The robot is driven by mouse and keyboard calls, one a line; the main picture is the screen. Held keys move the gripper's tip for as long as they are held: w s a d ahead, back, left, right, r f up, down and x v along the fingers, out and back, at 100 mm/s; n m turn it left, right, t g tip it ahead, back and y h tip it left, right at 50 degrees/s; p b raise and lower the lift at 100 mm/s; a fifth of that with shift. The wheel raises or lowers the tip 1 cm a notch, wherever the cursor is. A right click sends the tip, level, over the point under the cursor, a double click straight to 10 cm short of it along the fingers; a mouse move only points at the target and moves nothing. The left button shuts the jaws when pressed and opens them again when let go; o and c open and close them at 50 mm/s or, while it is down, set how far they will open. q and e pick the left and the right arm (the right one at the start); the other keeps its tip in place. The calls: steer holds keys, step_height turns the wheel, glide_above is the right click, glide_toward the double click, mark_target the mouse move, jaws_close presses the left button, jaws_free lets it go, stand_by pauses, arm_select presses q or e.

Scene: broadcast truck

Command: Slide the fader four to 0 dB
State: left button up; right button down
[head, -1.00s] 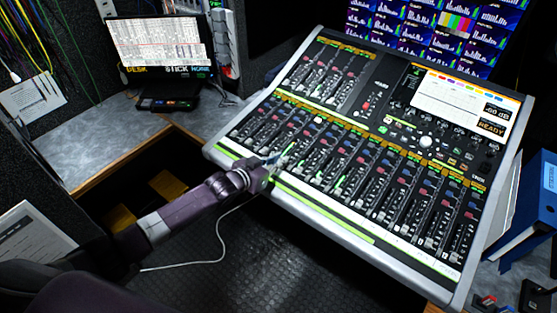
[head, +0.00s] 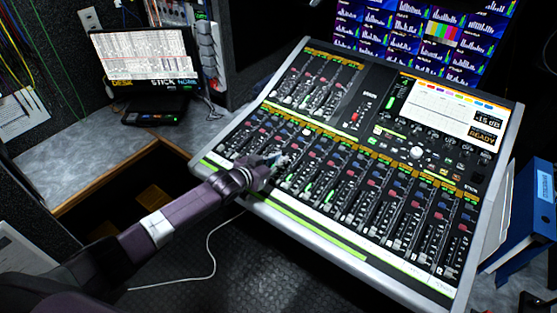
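The mixing console (head: 305,232) slopes up in front of me, with several faders in its lower row. My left gripper (head: 282,160) is over the left part of that row, its fingers at the fader strips. The fader at its tips is hidden by the fingers, and I cannot tell whether they are shut on it. The console's screen (head: 446,108) has a readout at its right edge that shows about -15 dB, with READY below it. My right gripper is not in view.
A laptop (head: 146,57) stands on the grey desk at the left. Blue binders (head: 527,214) stand right of the console. A wall of meter screens (head: 425,35) is behind it.

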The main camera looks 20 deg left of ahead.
arm_select(q)
steer(key=shift+o, duration=0.8)
steer(key=shift+w+d, duration=0.1)
steer(key=shift+w, duration=0.05)
steer(key=v, duration=1.2)
